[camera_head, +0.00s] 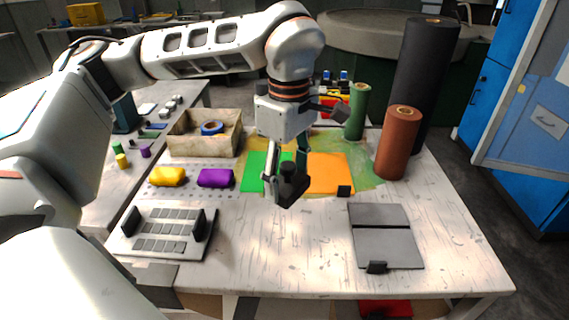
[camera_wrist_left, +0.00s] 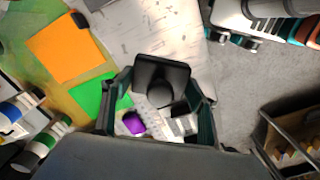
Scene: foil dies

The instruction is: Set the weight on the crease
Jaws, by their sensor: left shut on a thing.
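My left gripper (camera_head: 287,168) is shut on a black weight (camera_head: 291,190) with a round knob. It holds the weight over the middle of the table, in front of the green sheet (camera_head: 254,171). In the left wrist view the weight (camera_wrist_left: 160,72) sits between the fingers of the gripper (camera_wrist_left: 162,100). A grey two-part board (camera_head: 387,245) lies to the right, with a dark line (camera_head: 384,227) across it that may be the crease. The weight is apart from this board, to its left. An orange sheet (camera_head: 325,172) lies behind the weight. My right gripper is not visible.
A slotted tray (camera_head: 160,244) stands at the front left, with yellow (camera_head: 167,177) and purple (camera_head: 216,178) blocks behind it. A wooden box (camera_head: 187,146) stands further back. Brown (camera_head: 397,145), green (camera_head: 357,112) and black (camera_head: 424,80) rolls stand at the back right. The front middle is clear.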

